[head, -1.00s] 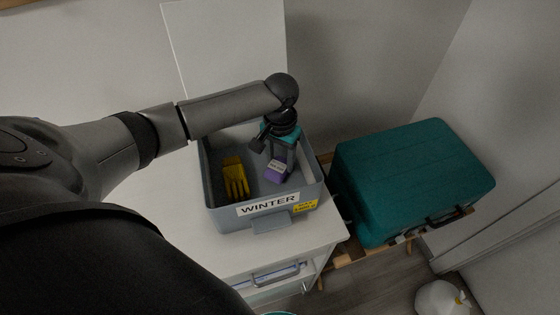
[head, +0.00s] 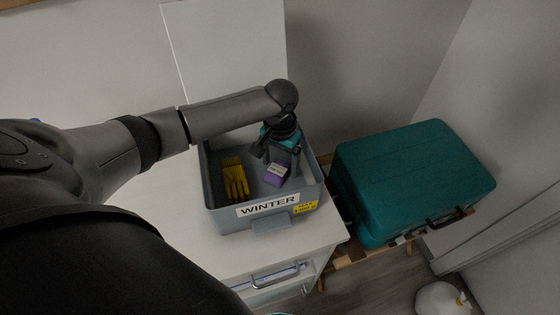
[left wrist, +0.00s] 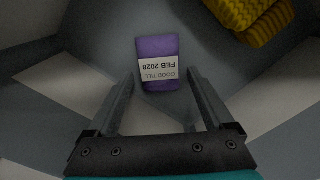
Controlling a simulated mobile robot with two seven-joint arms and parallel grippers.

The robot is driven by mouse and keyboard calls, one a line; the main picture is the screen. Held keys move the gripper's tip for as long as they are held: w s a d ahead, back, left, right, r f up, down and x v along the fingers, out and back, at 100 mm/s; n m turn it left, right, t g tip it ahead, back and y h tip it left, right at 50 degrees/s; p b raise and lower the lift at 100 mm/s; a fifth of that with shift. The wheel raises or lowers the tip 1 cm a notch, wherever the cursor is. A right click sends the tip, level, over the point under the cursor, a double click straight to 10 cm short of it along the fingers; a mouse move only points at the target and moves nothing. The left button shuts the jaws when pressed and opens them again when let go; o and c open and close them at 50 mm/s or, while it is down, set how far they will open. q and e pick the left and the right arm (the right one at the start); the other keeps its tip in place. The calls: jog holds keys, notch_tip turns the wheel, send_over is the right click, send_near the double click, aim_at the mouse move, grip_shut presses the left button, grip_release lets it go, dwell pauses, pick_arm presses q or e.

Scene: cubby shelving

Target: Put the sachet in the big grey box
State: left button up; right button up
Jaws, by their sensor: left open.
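The big grey box (head: 222,217) with a WINTER label stands open on the white cabinet in the head view. The sachet (head: 275,180) is small and purple with a white date label; it is inside the box, on the right side. In the left wrist view the sachet (left wrist: 158,47) lies flat on the grey floor, just beyond and between the fingertips. My left gripper (left wrist: 160,78) is open and points down into the box, with a clear gap at each side of the sachet. My right gripper is not in view.
A yellow glove (head: 235,180) lies in the box to the left of the sachet; it also shows in the left wrist view (left wrist: 255,18). A large teal suitcase (head: 410,175) stands to the right of the cabinet (head: 170,215). A white bottle (head: 437,298) is on the floor.

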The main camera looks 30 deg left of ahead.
aim_at(280, 166)
pick_arm(q)
notch_tip(280, 166, up, 12)
jog(key=p, duration=0.2)
jog(key=shift+r, duration=0.15)
